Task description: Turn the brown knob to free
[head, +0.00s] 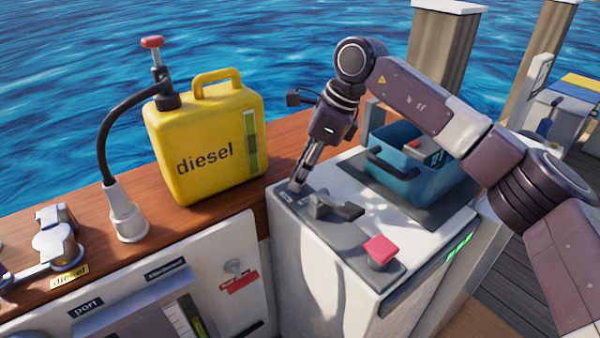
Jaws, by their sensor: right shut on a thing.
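My right gripper (301,178) reaches down to the far left corner of the top of a white box (340,290). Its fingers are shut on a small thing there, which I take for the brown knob. The fingers hide nearly all of it, so I cannot tell which way it is turned. Small label plates (286,196) lie beside the fingertips, too small to read. My left gripper is not in view.
Close by on the box are a grey lever with a dark handle (335,207), a pink-red button (380,249) and a blue bin (408,180). A yellow diesel can (190,165) with a black hose (104,135) stands to the left on the wooden ledge. Water lies behind.

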